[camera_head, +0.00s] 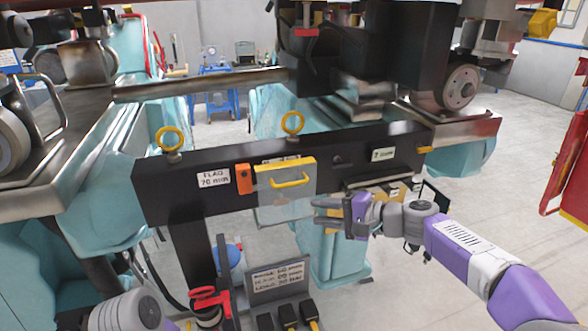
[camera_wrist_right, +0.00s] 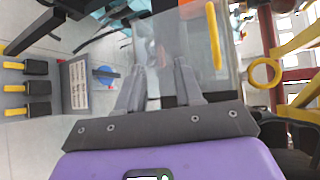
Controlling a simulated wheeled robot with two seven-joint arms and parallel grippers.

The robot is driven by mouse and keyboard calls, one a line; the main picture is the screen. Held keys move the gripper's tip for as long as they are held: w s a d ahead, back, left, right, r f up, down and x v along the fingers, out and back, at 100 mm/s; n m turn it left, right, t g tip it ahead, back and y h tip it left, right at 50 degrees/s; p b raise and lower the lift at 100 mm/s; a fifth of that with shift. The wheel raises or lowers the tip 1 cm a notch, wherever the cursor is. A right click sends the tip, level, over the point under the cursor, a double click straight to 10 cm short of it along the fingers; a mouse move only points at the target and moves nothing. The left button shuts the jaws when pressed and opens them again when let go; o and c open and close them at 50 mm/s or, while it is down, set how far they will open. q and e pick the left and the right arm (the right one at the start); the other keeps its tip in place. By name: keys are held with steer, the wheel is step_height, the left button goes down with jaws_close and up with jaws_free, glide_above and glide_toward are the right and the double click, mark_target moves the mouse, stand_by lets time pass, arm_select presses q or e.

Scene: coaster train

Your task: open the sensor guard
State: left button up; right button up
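The sensor guard (camera_head: 273,196) is a pale, see-through panel with a yellow upper edge, hanging on the front of the black beam. A yellow bar handle (camera_head: 291,182) is fixed on it. My right gripper (camera_head: 316,209) is at the panel's lower right, below the handle and not around it. In the right wrist view the two fingers (camera_wrist_right: 160,68) are apart with nothing seen gripped between them. The panel (camera_wrist_right: 232,75) lies beyond the fingertips there, with the handle (camera_wrist_right: 214,35) to their right. Whether the fingers touch the panel I cannot tell. My left gripper is out of view.
The black beam (camera_head: 350,141) carries yellow lifting rings (camera_head: 292,122), an orange block (camera_head: 243,178) and labels. A grey box (camera_head: 275,290) with several black-and-yellow plugs stands below. A red frame (camera_head: 575,160) is at the right. Floor is open between it and the beam.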

steer(key=y, duration=0.2)
glide_toward(290, 185)
steer(key=a, duration=0.2)
steer(key=shift+n, duration=0.4)
steer(key=p+x, duration=0.1)
steer(key=x, duration=0.2)
steer(key=p+x, duration=0.1)
steer(key=x, duration=0.3)
steer(key=shift+w, duration=0.45)
steer(key=shift+d, duration=0.1)
steer(key=shift+c, duration=0.3)
jaws_close()
